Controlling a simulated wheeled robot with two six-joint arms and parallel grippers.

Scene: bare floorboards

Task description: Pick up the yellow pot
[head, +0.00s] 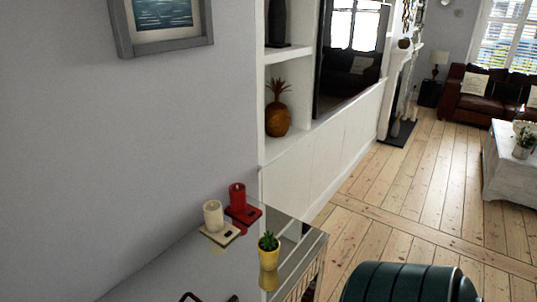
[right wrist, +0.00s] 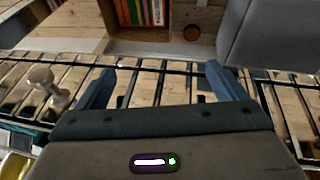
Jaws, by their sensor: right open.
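The yellow pot (head: 268,255) stands upright on a glossy grey-topped cabinet (head: 170,268) in the head view, near its right edge. It holds a small green plant (head: 268,241), and its reflection shows on the top below it. My right gripper (right wrist: 162,75) shows in the right wrist view, its two blue fingers wide apart with nothing held between them. The pot cannot be made out between these fingers. The right gripper does not show in the head view, so its distance from the pot cannot be told. My left gripper is in neither view.
A white candle (head: 213,215) and a red candle (head: 238,196) stand on small trays behind the pot. The wall is close behind the cabinet. Open floorboards (head: 400,215) lie to the right. Dark rails (right wrist: 165,64) and books (right wrist: 142,13) show ahead of the right gripper.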

